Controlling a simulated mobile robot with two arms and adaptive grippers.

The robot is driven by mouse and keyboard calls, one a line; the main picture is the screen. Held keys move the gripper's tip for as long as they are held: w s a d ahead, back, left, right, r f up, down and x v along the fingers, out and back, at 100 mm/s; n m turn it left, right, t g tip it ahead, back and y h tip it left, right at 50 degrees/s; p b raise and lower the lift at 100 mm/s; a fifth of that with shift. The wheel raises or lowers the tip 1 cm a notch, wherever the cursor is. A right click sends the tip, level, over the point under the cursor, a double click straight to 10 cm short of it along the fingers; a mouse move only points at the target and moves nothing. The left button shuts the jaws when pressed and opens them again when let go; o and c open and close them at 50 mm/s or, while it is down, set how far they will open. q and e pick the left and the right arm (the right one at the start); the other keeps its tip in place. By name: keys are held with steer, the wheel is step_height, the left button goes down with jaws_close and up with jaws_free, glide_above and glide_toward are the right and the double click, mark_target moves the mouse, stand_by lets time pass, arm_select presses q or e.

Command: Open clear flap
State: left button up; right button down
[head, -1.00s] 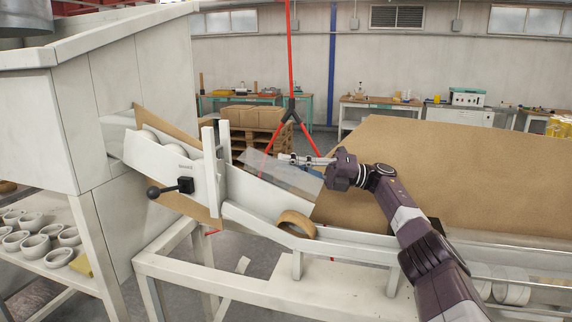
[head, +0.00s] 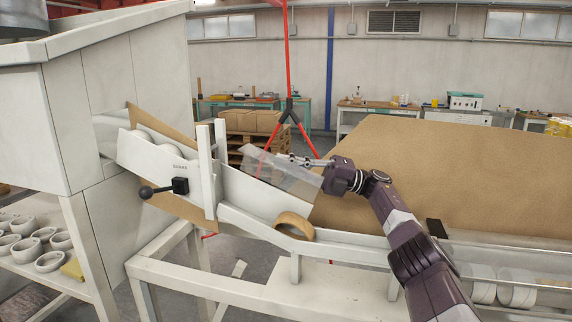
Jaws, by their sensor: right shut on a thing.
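The clear flap (head: 268,170) is a see-through sheet over the lower part of the white sloped chute (head: 254,191). It stands tilted up from the chute. My right gripper (head: 294,159) is shut on the flap near its upper edge, and its arm comes in from the lower right. The exact grip is small and partly blended with the clear sheet. My left gripper is out of view.
A black-knobbed lever (head: 163,189) is on the chute's side. A large brown board (head: 450,175) lies behind my right arm. A shelf at the left holds several white rings (head: 49,262). White rolls (head: 517,294) lie at the lower right.

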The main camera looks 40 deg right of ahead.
steer(key=c, duration=2.1)
jaws_free()
steer(key=shift+w+f, duration=0.1)
steer(key=shift+w, duration=0.05)
step_height(320, 180, up, 10)
